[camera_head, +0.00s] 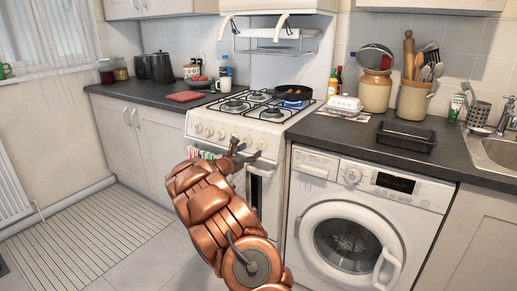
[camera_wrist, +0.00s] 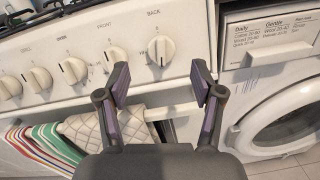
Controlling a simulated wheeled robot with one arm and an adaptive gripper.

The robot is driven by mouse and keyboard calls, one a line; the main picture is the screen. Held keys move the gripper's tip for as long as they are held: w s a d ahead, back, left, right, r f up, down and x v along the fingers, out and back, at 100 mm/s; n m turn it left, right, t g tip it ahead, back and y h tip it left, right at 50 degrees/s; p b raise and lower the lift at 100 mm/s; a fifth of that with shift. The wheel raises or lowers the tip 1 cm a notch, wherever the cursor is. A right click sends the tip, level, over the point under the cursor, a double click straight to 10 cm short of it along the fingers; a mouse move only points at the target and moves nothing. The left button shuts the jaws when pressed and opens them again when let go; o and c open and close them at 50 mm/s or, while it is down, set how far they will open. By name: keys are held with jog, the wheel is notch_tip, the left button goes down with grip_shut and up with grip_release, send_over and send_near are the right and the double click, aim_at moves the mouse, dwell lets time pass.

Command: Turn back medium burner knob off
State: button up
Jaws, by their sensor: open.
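The white stove (camera_head: 262,108) has a row of white knobs along its front panel. In the wrist view the rightmost knob (camera_wrist: 160,50), under the word BACK, has its grip bar about upright. The knob under FRONT (camera_wrist: 112,58) is beside it, partly behind the left finger. Which knob serves the medium burner is not clear. A blue flame (camera_head: 291,104) burns below the black pan (camera_head: 293,93) at the stove's right side. My gripper (camera_wrist: 162,76) is open and empty, its fingers spread below and either side of the rightmost knob. It also shows before the panel (camera_head: 240,150).
Towels (camera_wrist: 105,128) hang from the oven rail just below the knobs. The washer (camera_head: 365,207) stands close at the right under the counter. A white butter dish (camera_head: 344,104) sits on the counter near the stove. The floor at left is clear.

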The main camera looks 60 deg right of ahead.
aim_at(259, 146)
jog(key=shift+s+d, duration=0.1)
jog(key=shift+d, duration=3)
jog(key=c, duration=1.2)
jog(key=shift+o, duration=0.2)
